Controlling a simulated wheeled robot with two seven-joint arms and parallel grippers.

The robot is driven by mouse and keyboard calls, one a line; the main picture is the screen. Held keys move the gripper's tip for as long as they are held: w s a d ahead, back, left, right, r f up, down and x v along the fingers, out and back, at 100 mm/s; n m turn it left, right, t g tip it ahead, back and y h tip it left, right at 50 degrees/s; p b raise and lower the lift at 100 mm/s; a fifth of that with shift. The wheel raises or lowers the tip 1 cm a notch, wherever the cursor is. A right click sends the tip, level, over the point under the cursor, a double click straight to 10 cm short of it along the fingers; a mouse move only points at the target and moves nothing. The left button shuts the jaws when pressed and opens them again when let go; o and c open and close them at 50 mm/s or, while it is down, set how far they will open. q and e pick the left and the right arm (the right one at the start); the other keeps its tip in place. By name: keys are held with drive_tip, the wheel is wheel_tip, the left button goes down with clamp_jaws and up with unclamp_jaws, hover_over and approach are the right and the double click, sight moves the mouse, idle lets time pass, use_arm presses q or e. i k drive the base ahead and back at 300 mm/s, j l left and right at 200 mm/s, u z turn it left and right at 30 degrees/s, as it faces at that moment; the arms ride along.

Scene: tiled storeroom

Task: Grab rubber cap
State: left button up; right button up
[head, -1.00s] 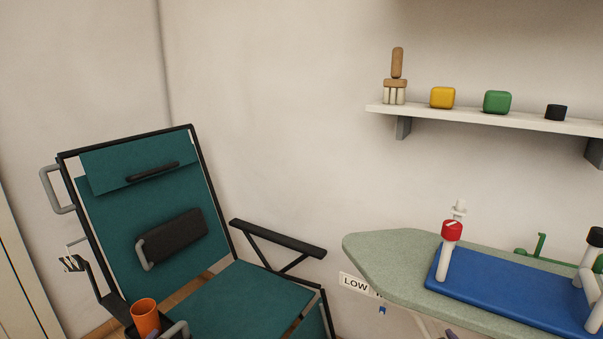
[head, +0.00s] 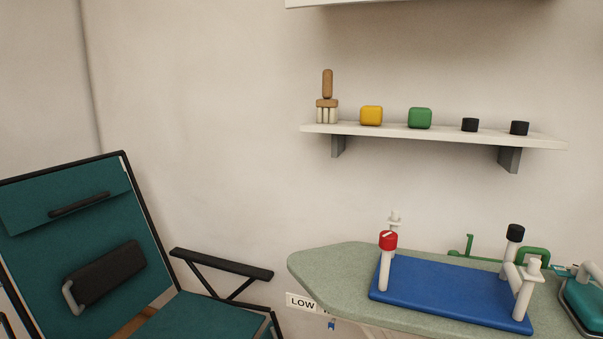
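Two small black rubber caps stand on the white wall shelf: one at its right part (head: 470,125) and another nearer its right end (head: 519,128). A similar black cap (head: 515,232) sits on top of a white post on the blue board. A red cap (head: 388,240) tops another white post at the board's left. Neither of my grippers shows in the head view, so I cannot see whether they hold anything.
The white shelf (head: 545,142) also holds a brush (head: 327,98), a yellow block (head: 371,116) and a green block (head: 420,118). The blue board (head: 450,292) lies on an ironing board (head: 325,262). A teal iron (head: 585,303) is at right, a teal folding chair (head: 105,250) at left.

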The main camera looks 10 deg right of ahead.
sight(469, 124)
drive_tip(key=z, duration=1.25)
